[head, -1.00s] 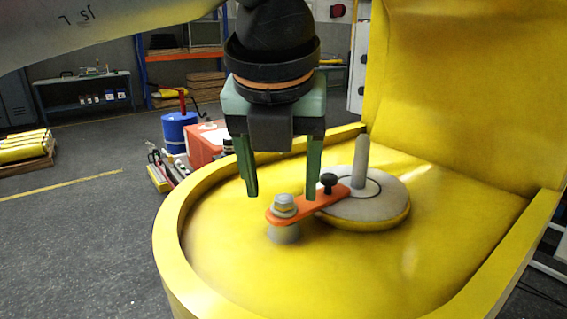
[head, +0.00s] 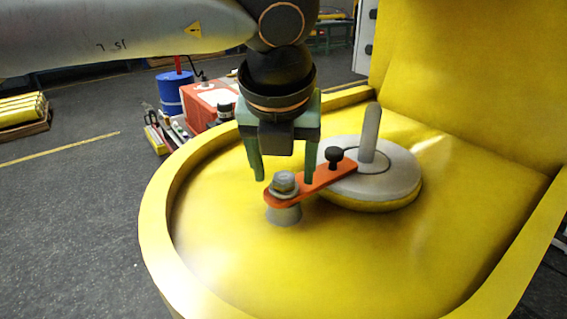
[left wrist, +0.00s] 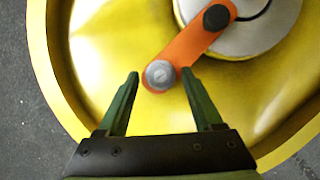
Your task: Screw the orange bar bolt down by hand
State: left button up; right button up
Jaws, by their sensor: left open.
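The orange bar (head: 312,185) runs from a grey post at its near end to the round grey disc (head: 390,172). The bar bolt (head: 284,182), a grey hex head with a washer, sits on the bar's near end. A black knob (head: 334,155) stands on the bar's other end. My left gripper (head: 285,180) is open, its green fingers above and on either side of the bolt in the head view. In the left wrist view, the bolt (left wrist: 160,75) lies ahead of and between the open fingertips (left wrist: 160,82), with gaps on both sides. My right gripper is not in view.
The yellow boom housing (head: 160,215) has a raised rim and a tall wall (head: 470,80) at the right. A grey pin (head: 371,133) rises from the disc. A blue barrel (head: 174,95) and a red box (head: 212,103) stand on the floor behind.

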pick_arm(q)
jog(key=shift+w+f, duration=0.1)
jog(key=shift+f, duration=0.05)
grip_shut()
dwell(0.5)
